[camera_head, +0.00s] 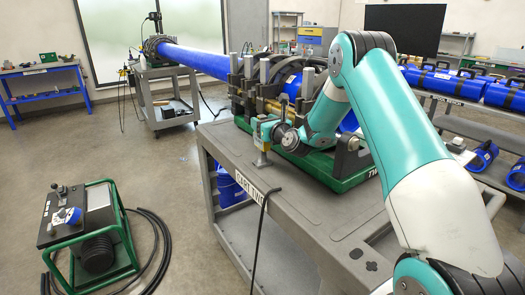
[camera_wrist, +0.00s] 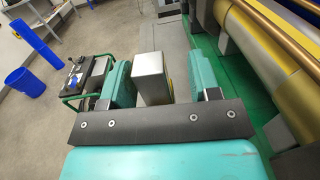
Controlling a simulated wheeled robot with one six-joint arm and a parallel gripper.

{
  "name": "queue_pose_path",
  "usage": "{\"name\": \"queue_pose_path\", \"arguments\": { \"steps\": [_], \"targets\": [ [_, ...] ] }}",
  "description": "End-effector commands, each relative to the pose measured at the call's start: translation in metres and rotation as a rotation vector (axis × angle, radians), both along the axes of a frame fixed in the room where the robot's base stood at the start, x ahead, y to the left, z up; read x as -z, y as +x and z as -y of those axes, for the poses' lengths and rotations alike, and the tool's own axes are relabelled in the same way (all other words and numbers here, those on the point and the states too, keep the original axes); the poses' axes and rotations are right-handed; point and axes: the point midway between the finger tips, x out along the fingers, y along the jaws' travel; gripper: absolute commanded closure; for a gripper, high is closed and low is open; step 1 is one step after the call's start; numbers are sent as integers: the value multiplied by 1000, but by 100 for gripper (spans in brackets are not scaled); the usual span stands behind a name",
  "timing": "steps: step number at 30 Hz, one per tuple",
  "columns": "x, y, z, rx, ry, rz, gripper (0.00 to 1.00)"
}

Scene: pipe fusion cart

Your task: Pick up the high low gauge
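My gripper (camera_head: 266,131) is low over the left edge of the grey cart (camera_head: 310,228), beside the green-based fusion machine. A small upright piece with a silver foot (camera_head: 262,160) shows just below it; I take it as the high low gauge. In the wrist view, my gripper (camera_wrist: 166,88) has its two fingers spread. The gauge's lower part is hidden in the wrist view.
The fusion machine's green base (camera_head: 317,165) and clamps (camera_head: 250,80) stand close to my gripper on the right. A long blue pipe (camera_head: 195,60) runs from them to a far stand. A green-framed power unit (camera_head: 90,230) and black hoses lie on the floor.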

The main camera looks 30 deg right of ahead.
Motion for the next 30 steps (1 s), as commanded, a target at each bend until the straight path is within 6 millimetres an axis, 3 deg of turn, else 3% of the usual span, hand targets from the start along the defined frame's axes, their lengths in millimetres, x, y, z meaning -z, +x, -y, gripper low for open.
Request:
{"name": "queue_pose_path", "arguments": {
  "steps": [1, 7, 20, 26, 30],
  "targets": [
    [0, 1, -3, -4, 0, 0, 53],
    [0, 1, -5, -6, 0, 1, 99],
    [-6, 1, -2, -3, 0, 4, 100],
    [-32, 0, -2, -3, -1, 7, 100],
    [-66, 0, -2, -2, -2, 9, 100]
  ]
}}
